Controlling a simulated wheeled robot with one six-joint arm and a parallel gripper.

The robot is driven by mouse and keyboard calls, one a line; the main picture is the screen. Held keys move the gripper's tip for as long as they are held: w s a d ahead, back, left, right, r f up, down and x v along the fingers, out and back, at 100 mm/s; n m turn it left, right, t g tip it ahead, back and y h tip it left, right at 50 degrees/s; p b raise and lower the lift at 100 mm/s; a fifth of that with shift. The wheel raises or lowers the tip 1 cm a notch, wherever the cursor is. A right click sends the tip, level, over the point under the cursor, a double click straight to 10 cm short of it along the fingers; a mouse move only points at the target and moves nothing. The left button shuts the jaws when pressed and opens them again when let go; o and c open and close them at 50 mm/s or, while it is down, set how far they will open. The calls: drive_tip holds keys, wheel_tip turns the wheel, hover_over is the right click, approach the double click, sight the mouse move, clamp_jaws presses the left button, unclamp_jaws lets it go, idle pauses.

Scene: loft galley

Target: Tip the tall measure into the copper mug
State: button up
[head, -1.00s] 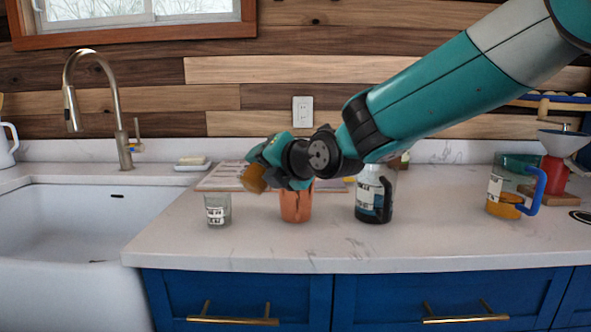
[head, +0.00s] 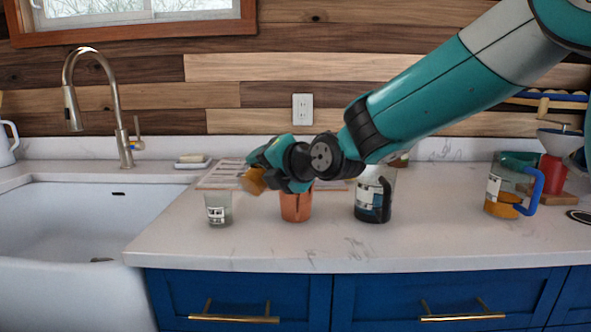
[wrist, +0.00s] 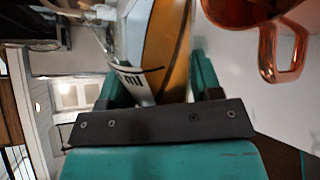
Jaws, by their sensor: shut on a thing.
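The copper mug (head: 295,208) stands upright on the counter, partly hidden behind and below my gripper (head: 262,168). In the wrist view the copper mug (wrist: 250,10) shows at the upper right, with its handle towards the lower right. My gripper (wrist: 155,80) is shut on a clear measure (wrist: 130,78) with a white printed label and amber liquid. The measure is tilted, its liquid lying along one side. In the head view only its amber part (head: 252,182) shows clearly, left of the mug and above the counter. I cannot see liquid falling into the mug.
A small labelled glass (head: 219,209) stands left of the mug. A jar with dark contents (head: 374,198) stands to its right. A blue-handled jug of amber liquid (head: 505,190) is farther right. The sink (head: 65,225) lies left; the counter front is clear.

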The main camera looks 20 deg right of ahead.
drive_tip(key=shift+f+m+y+p, duration=0.15)
drive_tip(key=shift+m+y+p, duration=0.15)
drive_tip(key=shift+m+p, duration=0.6)
idle(0.7)
drive_tip(key=shift+w+d+r+m+g+y+p, duration=0.35)
drive_tip(key=shift+w+d+r+g, duration=0.15)
drive_tip(key=shift+d+r, duration=0.1)
idle(1.3)
drive_tip(key=shift+w+d+r+m+g+y, duration=0.15)
drive_tip(key=shift+r+m+g+y, duration=0.1)
drive_tip(key=shift+r+m, duration=0.2)
drive_tip(key=shift+d+r+m+g+y, duration=0.2)
drive_tip(key=shift+r+m, duration=0.1)
drive_tip(key=shift+m, duration=0.2)
idle(2.0)
